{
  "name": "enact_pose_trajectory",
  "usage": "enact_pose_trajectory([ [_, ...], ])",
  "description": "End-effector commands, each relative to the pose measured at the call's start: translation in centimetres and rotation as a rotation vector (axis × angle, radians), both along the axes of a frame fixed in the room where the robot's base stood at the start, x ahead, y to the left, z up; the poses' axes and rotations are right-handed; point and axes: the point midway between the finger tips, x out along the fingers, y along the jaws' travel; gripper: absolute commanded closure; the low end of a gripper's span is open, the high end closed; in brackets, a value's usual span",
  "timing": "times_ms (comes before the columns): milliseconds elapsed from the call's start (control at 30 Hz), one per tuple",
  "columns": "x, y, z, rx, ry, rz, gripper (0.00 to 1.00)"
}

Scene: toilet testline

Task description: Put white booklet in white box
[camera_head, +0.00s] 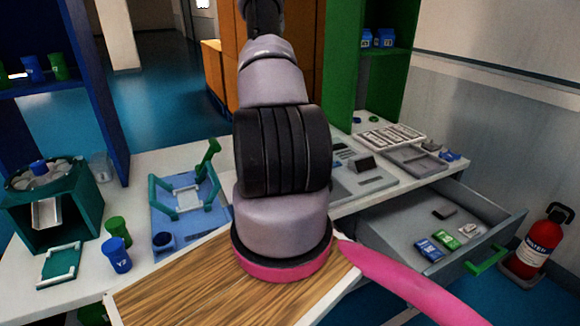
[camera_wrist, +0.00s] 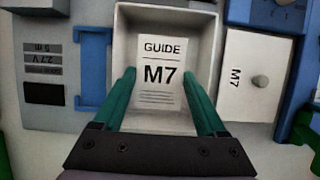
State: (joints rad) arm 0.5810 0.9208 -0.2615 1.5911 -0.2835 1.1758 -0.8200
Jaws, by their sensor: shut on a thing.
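In the wrist view, my gripper (camera_wrist: 160,82) has its two green fingers shut on the left and right edges of the white booklet (camera_wrist: 161,75), marked GUIDE M7. The booklet lies within the outline of the open white box (camera_wrist: 123,50), and the box walls show around it. I cannot tell whether the booklet touches the box floor. The fingers cover parts of the box's side walls. In the head view my arm hides the gripper, the booklet and the box.
A white M7 panel with a knob (camera_wrist: 248,75) lies right of the box, by a blue frame (camera_wrist: 295,80). A grey device (camera_wrist: 45,60) is at left. An open drawer (camera_head: 400,240) holds small packets; a wooden board (camera_head: 180,280) lies in front.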

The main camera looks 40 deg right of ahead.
Motion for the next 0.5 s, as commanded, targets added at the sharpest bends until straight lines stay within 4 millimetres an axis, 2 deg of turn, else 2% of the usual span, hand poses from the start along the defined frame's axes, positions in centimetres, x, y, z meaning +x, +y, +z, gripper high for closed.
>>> enact_pose_trajectory([
  [200,-0.1,-0.1,-4.2,0.002,0.002,0.001,0.81],
  [500,-0.1,0.0,-7.0,0.002,0.003,0.0,0.81],
])
